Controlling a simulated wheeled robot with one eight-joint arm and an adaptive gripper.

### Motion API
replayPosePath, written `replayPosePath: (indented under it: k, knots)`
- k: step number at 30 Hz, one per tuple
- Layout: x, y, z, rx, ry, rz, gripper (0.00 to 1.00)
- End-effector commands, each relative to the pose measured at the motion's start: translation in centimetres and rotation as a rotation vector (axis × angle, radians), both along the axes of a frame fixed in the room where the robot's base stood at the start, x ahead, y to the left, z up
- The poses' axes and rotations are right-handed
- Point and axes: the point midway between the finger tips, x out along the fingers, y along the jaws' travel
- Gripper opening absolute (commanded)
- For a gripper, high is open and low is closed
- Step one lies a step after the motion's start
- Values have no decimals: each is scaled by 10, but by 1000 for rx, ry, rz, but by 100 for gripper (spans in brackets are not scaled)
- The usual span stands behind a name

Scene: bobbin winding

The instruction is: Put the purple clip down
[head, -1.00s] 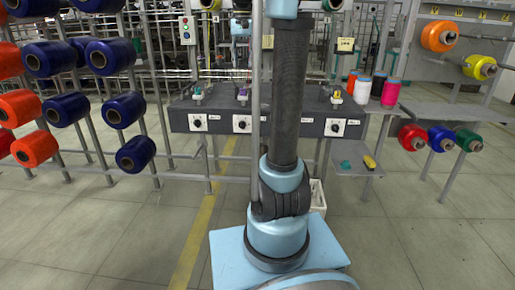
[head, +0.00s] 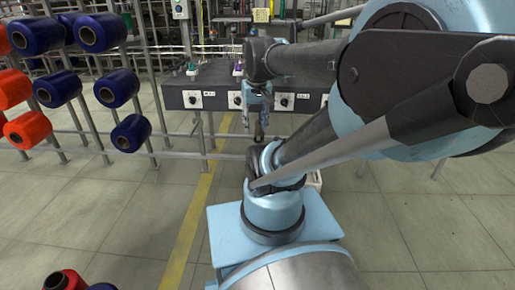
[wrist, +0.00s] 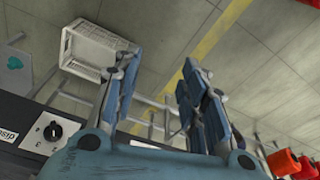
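My gripper (head: 260,132) points down in front of the dark machine bench in the head view. In the wrist view, my gripper (wrist: 160,62) has its two blue fingers spread apart. No clip shows between them. A small purple part (head: 238,69) stands on top of the bench in the head view. It is too small to tell whether it is the purple clip. No purple clip shows in the wrist view.
The bench front (head: 216,101) carries dials. Blue bobbins (head: 130,133) and orange bobbins (head: 28,130) hang on a rack at the left. A white crate (wrist: 88,45) stands on the floor, with a teal piece (wrist: 15,62) on a shelf beside it. Open floor lies in front.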

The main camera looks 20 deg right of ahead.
Motion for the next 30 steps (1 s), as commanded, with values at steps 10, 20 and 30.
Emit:
replayPosePath:
  k: [10, 20, 30]
  knots:
    - [-47, 2, -71, -10, -31, 52, 39]
    - [-48, 2, -73, -11, -32, 54, 39]
    - [-42, 2, -64, -14, -29, 76, 35]
